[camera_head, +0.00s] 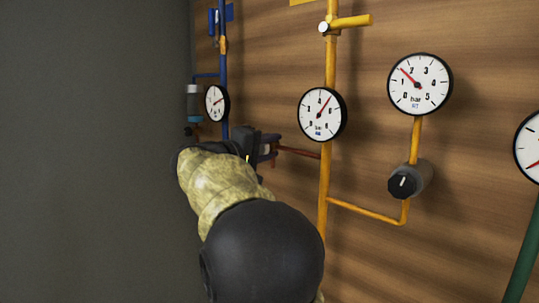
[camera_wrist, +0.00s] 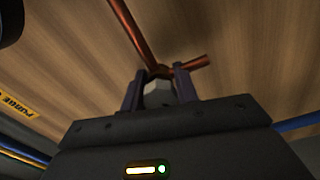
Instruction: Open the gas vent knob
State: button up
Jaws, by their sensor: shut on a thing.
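A copper pipe (camera_wrist: 135,35) runs along the wooden wall in the wrist view, with a short copper lever or branch (camera_wrist: 192,64) to its right. A pale grey faceted knob-like piece (camera_wrist: 158,90) sits where they meet. My gripper (camera_wrist: 158,85) has its two dark fingers on either side of this piece and is shut on it. In the head view my gripper (camera_head: 266,148) is at the left end of the copper pipe (camera_head: 298,152), and my arm hides most of the held piece. I cannot tell from its look whether this is the gas vent knob.
A yellow pipe (camera_head: 329,160) with a gauge (camera_head: 322,114) stands right of my gripper. Further right are another gauge (camera_head: 420,84) and a black knob (camera_head: 402,184). A blue pipe (camera_head: 224,50) with a small gauge (camera_head: 217,103) is close on the left.

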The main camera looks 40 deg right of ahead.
jog(key=n, duration=0.5)
jog(key=shift+n+b, duration=0.3)
jog(key=n+p, duration=0.1)
jog(key=n, duration=0.4)
jog(key=shift+n, duration=0.4)
jog(key=shift+f, duration=0.1)
jog(key=o, duration=1)
jog(key=shift+c, duration=0.2)
jog(key=a+b, duration=0.1)
jog(key=a, duration=0.4)
jog(key=s+a+b, duration=0.1)
jog(key=a+b, duration=0.1)
jog(key=a, duration=0.4)
jog(key=a+b, duration=0.2)
jog(key=a, duration=0.4)
jog(key=shift+s+a, duration=0.15)
jog(key=shift+a, duration=0.05)
